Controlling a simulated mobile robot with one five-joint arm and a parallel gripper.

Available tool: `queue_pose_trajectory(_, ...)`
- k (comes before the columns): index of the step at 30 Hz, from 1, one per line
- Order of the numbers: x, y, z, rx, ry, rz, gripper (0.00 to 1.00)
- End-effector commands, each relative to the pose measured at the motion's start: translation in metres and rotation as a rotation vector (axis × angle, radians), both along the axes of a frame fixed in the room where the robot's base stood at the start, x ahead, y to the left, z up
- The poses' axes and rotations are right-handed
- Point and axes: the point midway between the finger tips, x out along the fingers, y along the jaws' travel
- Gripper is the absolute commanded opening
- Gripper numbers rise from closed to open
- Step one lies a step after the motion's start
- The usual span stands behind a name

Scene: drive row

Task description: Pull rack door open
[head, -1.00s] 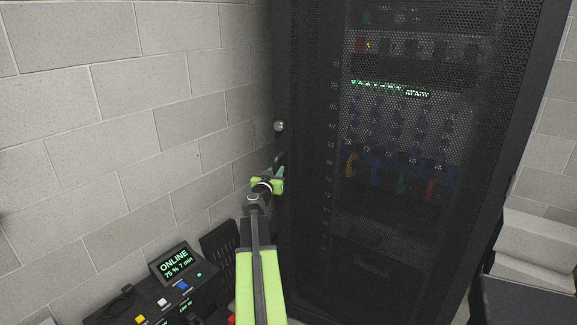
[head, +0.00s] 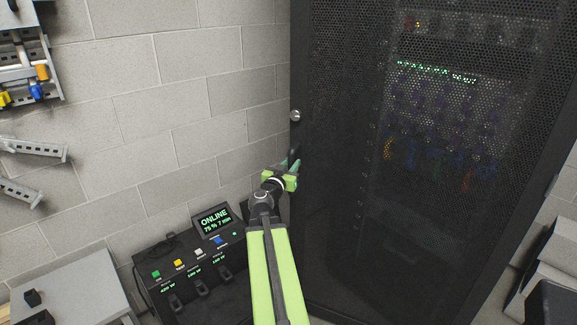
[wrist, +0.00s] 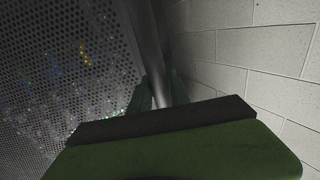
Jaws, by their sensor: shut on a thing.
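The rack door (head: 345,215) is a tall black mesh panel filling the right half of the head view, with blurred rack equipment showing through it. It appears ajar, its left edge standing out from the rack, though I cannot tell how far. A round silver knob (head: 295,116) sits on that edge. My gripper (head: 292,163) is at the door's left edge, below the knob. In the wrist view a grey upright handle (wrist: 157,75) runs between my green fingers, which are shut on it. The mesh door (wrist: 70,75) is to its left there.
A pale block wall (head: 190,70) stands close on the left. A black console with an ONLINE screen (head: 215,220) stands low at left, near my arm. A grey table (head: 75,290) is at lower left, and pale blocks (head: 548,260) stand at right.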

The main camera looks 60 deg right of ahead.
Motion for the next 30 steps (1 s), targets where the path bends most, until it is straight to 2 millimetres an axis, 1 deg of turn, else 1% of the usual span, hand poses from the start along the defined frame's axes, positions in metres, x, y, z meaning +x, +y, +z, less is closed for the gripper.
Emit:
queue_pose_trajectory(1,0.0,0.001,0.0,0.0,0.0,0.001,0.0)
queue_pose_trajectory(2,0.0,0.001,0.0,0.0,0.0,0.001,0.25)
queue_pose_trajectory(6,0.0,0.002,0.0,0.0,0.0,0.001,0.43)
queue_pose_trajectory(14,0.002,0.002,0.0,0.0,0.0,0.001,0.44)
queue_pose_trajectory(18,-0.005,0.001,-0.001,0.0,0.0,-0.009,0.44)
queue_pose_trajectory(21,-0.011,0.003,0.0,0.0,0.0,-0.016,0.44)
queue_pose_trajectory(24,-0.016,0.008,0.0,0.0,0.0,-0.022,0.44)
queue_pose_trajectory(27,-0.018,0.017,0.0,0.001,-0.001,-0.02,0.44)
queue_pose_trajectory(29,-0.013,0.024,0.0,0.0,-0.001,-0.012,0.44)
queue_pose_trajectory(30,-0.014,0.025,0.0,0.0,-0.001,-0.014,0.44)
